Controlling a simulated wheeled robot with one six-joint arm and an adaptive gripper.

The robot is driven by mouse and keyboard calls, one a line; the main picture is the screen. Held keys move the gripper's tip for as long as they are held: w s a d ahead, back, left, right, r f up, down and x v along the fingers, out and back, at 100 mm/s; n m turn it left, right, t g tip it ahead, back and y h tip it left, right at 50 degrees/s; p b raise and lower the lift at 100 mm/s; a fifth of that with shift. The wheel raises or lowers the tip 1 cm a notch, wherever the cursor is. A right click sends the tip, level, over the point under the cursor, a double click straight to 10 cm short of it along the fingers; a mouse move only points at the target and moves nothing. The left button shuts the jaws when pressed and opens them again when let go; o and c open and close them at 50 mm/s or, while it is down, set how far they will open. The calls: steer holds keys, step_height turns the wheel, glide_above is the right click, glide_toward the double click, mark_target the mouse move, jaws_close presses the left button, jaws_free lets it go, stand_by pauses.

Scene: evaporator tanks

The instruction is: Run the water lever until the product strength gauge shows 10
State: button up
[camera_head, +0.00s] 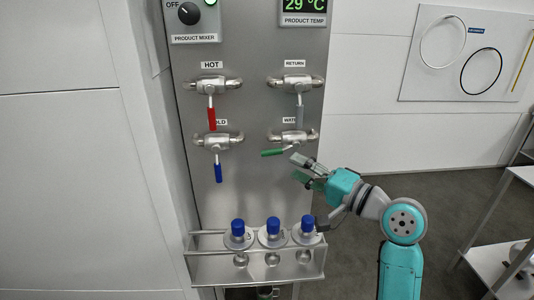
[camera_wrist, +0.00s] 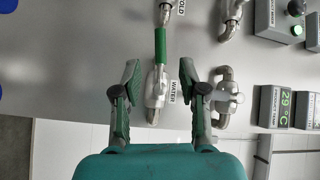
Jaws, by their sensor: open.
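The water lever has a green handle (camera_head: 272,153) that points left, about level, from its valve (camera_head: 293,136) on the steel panel. My gripper (camera_head: 301,169) is open and empty, just below and right of this handle. In the wrist view the green handle (camera_wrist: 160,46) lies between and slightly beyond my fingertips (camera_wrist: 160,70), with a gap on each side. The WATER label (camera_wrist: 172,92) is beside the valve body. The only number shown is on the product temp display (camera_head: 303,6), 29 °C.
The hot lever, red (camera_head: 212,117), the return lever, grey (camera_head: 299,117), and the cold lever, blue (camera_head: 218,172), hang down nearby. A rack (camera_head: 205,267) of blue-capped bottles (camera_head: 273,232) juts out below. The product mixer knob (camera_head: 189,13) is at upper left.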

mark_target(271, 155)
steer(key=x, duration=1)
jaws_close()
